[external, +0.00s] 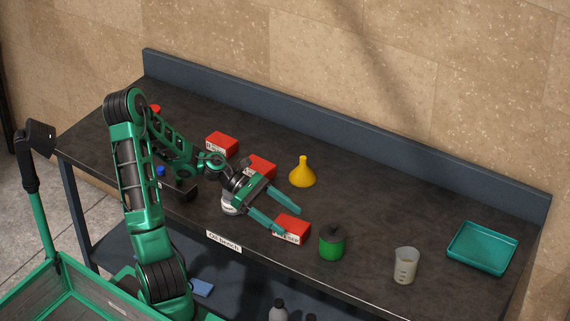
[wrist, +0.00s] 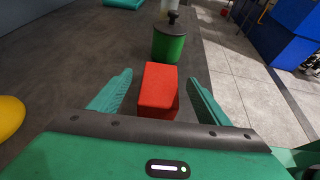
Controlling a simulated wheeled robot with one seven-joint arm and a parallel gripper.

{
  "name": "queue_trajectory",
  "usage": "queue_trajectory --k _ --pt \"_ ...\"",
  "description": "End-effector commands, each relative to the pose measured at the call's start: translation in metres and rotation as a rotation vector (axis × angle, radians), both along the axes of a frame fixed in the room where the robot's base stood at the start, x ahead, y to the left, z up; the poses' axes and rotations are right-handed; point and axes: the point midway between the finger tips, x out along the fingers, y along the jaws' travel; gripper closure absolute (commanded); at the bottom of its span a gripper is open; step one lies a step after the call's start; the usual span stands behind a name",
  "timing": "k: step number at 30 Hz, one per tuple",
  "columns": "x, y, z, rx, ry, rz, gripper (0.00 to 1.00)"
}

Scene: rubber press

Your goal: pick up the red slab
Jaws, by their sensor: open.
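A red slab (external: 293,228) with a white label on its side lies on the dark bench, near its front edge. In the wrist view the red slab (wrist: 158,88) is a plain red block straight ahead, between the lines of the two fingers. My gripper (external: 287,219) is open, with its teal fingers reaching towards the slab; one fingertip overlaps its left end in the external view. In the wrist view my gripper (wrist: 160,77) shows a gap between each finger and the slab. Two similar red blocks, one (external: 222,144) and another (external: 262,165), lie further back left.
A green canister (external: 332,243) with a dark knobbed lid stands just beyond the slab, also in the wrist view (wrist: 169,45). A yellow funnel (external: 302,175) stands behind. A beaker (external: 405,266) and a teal tray (external: 462,255) are to the right. The bench's back middle is clear.

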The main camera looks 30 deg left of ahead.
Motion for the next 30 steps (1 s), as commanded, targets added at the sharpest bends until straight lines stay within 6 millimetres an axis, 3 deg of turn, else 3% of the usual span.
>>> queue_trajectory --k 4,14,23,30 --pt "0.0 -0.006 -0.004 -0.001 0.002 -0.002 0.3" --pt "0.003 -0.043 -0.019 -0.001 0.001 -0.002 0.3" --pt "0.004 -0.046 -0.021 0.001 0.0 0.0 0.3" --pt "0.004 -0.046 -0.021 0.001 0.0 0.001 0.84"
